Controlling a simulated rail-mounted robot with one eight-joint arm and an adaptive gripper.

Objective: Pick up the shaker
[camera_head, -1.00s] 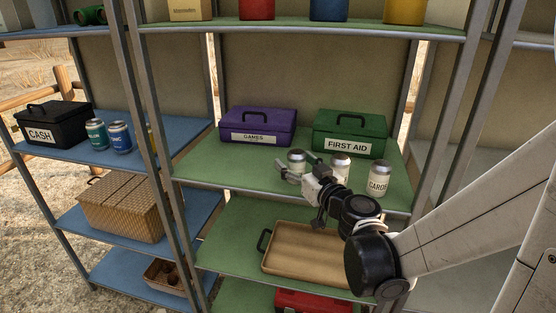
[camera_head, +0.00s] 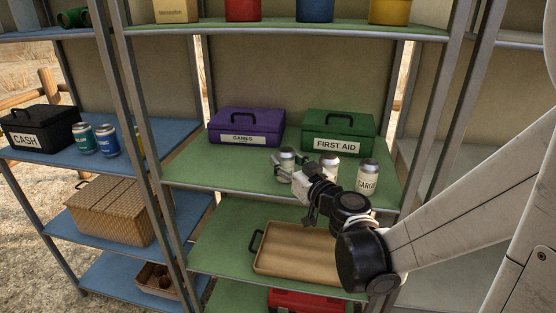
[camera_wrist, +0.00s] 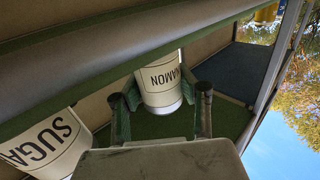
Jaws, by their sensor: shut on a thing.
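A small pale shaker with a silvery top (camera_head: 287,157) is at the left of a row of pale canisters on the green middle shelf. My gripper (camera_head: 291,168) reaches in from the right with its fingers around this shaker. In the wrist view, the fingers (camera_wrist: 162,112) are on both sides of a cream shaker (camera_wrist: 160,82) with a partly visible label ending in "NAMON". The gripper is shut on it. I cannot tell whether its base is clear of the shelf.
Two more canisters stand to the right, a middle one (camera_head: 330,165) and a labelled one (camera_head: 367,178). Behind are the purple games box (camera_head: 246,128) and green first aid box (camera_head: 340,133). A tray (camera_head: 295,250) lies below.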

